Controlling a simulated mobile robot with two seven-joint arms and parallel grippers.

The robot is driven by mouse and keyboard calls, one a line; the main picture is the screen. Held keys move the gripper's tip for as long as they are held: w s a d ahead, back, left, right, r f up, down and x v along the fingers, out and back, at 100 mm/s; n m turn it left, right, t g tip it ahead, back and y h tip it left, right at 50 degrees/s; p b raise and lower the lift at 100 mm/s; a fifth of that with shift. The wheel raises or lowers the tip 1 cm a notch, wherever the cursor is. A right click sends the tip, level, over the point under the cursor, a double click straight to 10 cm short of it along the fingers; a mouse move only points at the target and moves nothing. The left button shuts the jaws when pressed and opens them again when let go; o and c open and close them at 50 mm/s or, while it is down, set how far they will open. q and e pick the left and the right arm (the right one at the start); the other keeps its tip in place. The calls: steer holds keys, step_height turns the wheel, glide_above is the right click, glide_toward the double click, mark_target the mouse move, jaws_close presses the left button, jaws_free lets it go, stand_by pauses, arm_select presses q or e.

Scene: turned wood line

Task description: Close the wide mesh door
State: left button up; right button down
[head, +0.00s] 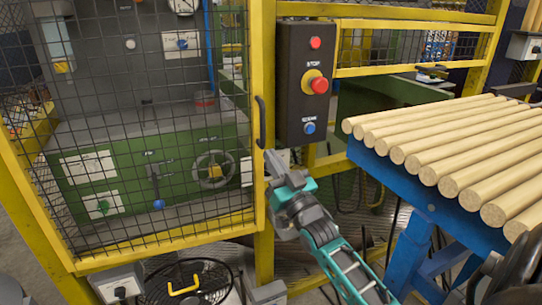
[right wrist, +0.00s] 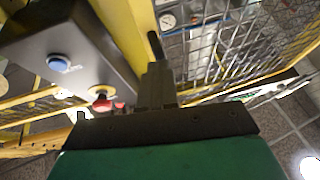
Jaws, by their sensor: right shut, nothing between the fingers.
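The wide mesh door (head: 160,245) has a yellow frame and black wire mesh. It fills the left of the head view, and its mesh also shows in the right wrist view (right wrist: 232,45). Its black handle (head: 260,121) is on the door's right edge, close beside the yellow post; I cannot tell if a small gap remains. My right gripper (head: 271,160) is shut and empty, just below the handle. In the right wrist view its fingertips (right wrist: 157,68) point at the handle (right wrist: 156,44), seemingly just short of it. My left gripper is out of view.
A black control box (head: 305,85) with red and blue buttons is fixed right of the post. A blue rack (head: 410,190) bearing several wooden rods stands at the right, near my right arm. A green lathe (head: 130,160) is behind the mesh.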

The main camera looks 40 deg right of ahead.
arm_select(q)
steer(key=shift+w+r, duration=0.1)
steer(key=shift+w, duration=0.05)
arm_select(e)
steer(key=shift+w+r, duration=0.25)
steer(key=shift+w, duration=0.3)
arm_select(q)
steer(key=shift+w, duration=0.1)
